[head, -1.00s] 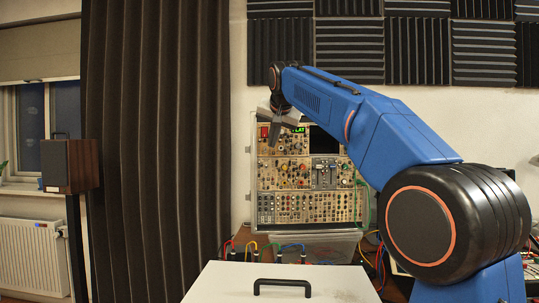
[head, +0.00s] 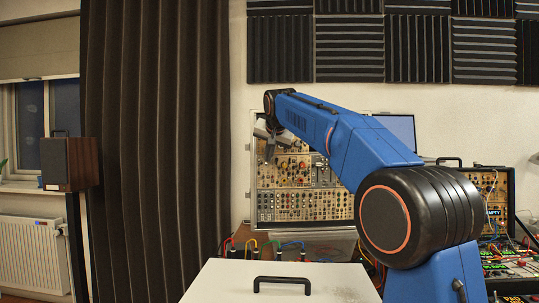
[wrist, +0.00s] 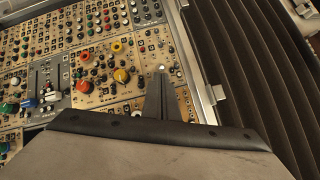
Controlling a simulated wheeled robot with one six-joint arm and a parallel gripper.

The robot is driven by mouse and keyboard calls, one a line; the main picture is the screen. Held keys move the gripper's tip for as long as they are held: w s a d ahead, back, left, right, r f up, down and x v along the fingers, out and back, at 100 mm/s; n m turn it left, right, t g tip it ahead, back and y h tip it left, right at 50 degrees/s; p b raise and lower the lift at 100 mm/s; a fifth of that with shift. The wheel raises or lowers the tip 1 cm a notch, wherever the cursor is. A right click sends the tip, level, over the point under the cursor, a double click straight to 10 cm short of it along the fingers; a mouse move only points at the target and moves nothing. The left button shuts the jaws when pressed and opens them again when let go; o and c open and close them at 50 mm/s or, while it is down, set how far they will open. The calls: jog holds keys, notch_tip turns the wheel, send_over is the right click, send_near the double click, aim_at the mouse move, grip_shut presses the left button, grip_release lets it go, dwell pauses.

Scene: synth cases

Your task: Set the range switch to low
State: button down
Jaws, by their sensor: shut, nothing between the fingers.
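The synth case (head: 300,206) stands upright against the back wall, its tan panel full of knobs, sliders and jacks. It also fills the upper left of the wrist view (wrist: 105,70). My gripper (head: 268,154) is in front of the panel's left part in the head view. In the wrist view my gripper (wrist: 161,76) is shut and empty, its tips over a panel area near the case's metal side rail. A small bright spot shows at the tips; I cannot tell if it is a switch lever. I cannot read any label, so the range switch is not identified.
A yellow knob (wrist: 121,75) and a red knob (wrist: 83,86) sit beside the fingers. A dark curtain (head: 150,150) hangs left of the case. A white lid with a black handle (head: 282,282) is in front. Another case (head: 490,187) stands at right.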

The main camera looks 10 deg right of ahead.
jog(key=shift+s+f+t, duration=0.35)
jog(key=shift+t, duration=0.55)
dwell(0.3)
jog(key=shift+s+a+f+t, duration=0.1)
jog(key=shift+s+f+t, duration=0.3)
jog(key=shift+f+t, duration=0.15)
jog(key=shift+r, duration=0.1)
jog(key=shift+r, duration=0.65)
dwell(0.3)
